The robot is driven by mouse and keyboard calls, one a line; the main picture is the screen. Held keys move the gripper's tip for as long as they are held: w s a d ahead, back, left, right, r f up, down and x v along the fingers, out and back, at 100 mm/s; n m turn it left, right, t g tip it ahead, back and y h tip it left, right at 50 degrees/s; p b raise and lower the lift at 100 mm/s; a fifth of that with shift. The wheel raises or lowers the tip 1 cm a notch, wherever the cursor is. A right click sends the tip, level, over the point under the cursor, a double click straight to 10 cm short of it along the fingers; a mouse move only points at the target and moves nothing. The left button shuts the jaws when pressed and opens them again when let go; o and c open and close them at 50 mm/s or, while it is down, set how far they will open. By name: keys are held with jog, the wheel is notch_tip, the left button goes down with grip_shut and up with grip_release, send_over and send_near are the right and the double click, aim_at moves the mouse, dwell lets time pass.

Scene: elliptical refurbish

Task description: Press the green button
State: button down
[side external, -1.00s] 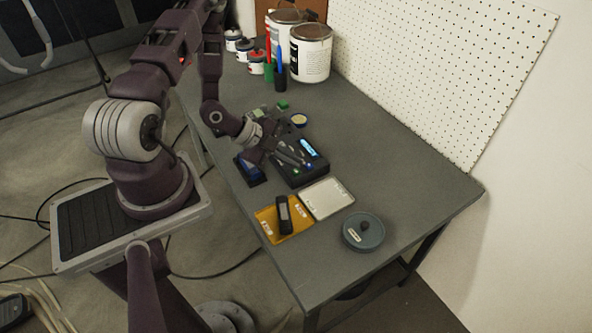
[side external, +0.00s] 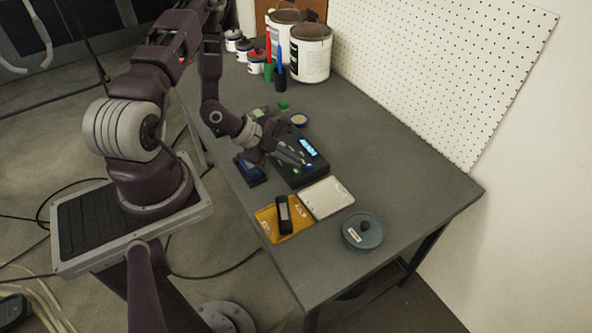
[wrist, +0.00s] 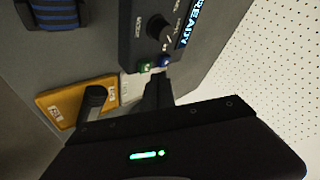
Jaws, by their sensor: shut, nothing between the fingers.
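The black control box (side external: 318,165) sits on the grey table, with a lit blue display, and it also shows in the wrist view (wrist: 139,43). In the wrist view the box has a round knob (wrist: 158,27), a green button (wrist: 145,66) and a blue button (wrist: 164,61) along its near edge. My gripper (side external: 302,163) is shut and empty, low over the box. Its dark fingers show in the wrist view (wrist: 157,84), close to the two buttons. I cannot tell whether the fingertips touch either one.
A dark blue object (side external: 250,169) lies beside the box. An orange tray (side external: 272,222) with a black item and a pale tray (side external: 327,197) lie nearer the camera, beside a round grey lid (side external: 362,231). Paint cans (side external: 310,55) stand at the back. The table's right side is clear.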

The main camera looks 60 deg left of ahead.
aim_at(292, 171)
jog(key=shift+f, duration=0.1)
dwell(0.3)
jog(key=shift+f, duration=0.3)
jog(key=shift+f, duration=0.45)
dwell(0.5)
jog(key=shift+r, duration=0.9)
jog(key=shift+r, duration=2.5)
